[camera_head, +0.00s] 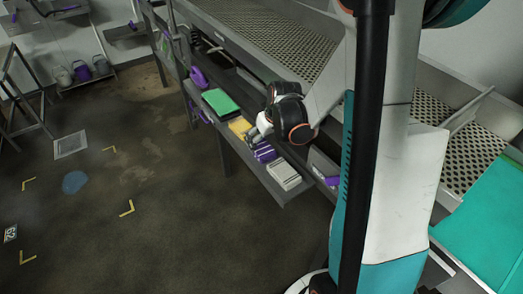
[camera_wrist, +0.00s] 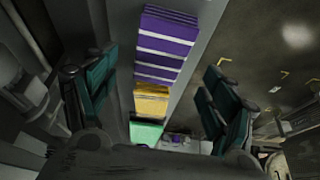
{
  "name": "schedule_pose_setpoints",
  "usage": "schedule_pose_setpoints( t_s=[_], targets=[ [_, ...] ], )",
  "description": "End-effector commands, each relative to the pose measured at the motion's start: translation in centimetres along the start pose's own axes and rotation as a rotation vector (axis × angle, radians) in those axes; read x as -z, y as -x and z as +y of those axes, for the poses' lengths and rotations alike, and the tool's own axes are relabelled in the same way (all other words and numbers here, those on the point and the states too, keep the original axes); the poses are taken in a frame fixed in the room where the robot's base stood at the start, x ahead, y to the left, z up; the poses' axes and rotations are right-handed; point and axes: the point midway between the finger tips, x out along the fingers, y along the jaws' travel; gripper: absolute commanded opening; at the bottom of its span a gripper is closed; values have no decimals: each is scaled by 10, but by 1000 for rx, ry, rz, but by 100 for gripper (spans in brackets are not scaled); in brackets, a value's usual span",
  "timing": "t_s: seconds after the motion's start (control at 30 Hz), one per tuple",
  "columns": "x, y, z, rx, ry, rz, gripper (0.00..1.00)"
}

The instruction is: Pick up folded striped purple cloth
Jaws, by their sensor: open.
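The folded striped purple cloth (camera_head: 264,152) lies on the low grey shelf, between a yellow folded cloth (camera_head: 240,128) and a white item (camera_head: 284,174). In the wrist view the purple cloth (camera_wrist: 166,45) shows its white stripes and stacked folds, just beyond the space between my fingers. My gripper (camera_head: 256,136) is beside the cloths over the shelf, partly hidden by my own wrist in the head view. In the wrist view my gripper (camera_wrist: 155,100) is open, its two green-padded fingers wide apart with nothing held between them.
A green folded item (camera_head: 220,102) lies further left on the shelf, with a purple item (camera_head: 198,77) behind it. A perforated metal surface (camera_head: 270,40) runs above and behind the shelf. The floor (camera_head: 130,200) in front of the shelf is mostly clear.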

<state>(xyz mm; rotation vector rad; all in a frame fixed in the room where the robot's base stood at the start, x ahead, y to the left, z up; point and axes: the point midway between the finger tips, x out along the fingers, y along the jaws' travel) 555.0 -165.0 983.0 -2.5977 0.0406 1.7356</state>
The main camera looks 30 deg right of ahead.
Motion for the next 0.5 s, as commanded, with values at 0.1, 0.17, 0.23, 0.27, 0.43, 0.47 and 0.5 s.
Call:
schedule_pose_setpoints(
  t_s=[0.1,0.17,0.23,0.27,0.43,0.47,0.5],
  targets=[
    [-2,-14,0,0,0,0,78],
    [-3,-23,1,0,0,0,78],
    [-5,-34,1,0,0,0,78],
    [-4,-38,1,0,0,0,78],
    [-4,-50,1,0,-1,0,78],
    [-4,-50,1,0,-1,0,78],
    [-4,-49,1,0,-1,0,78]
  ],
)
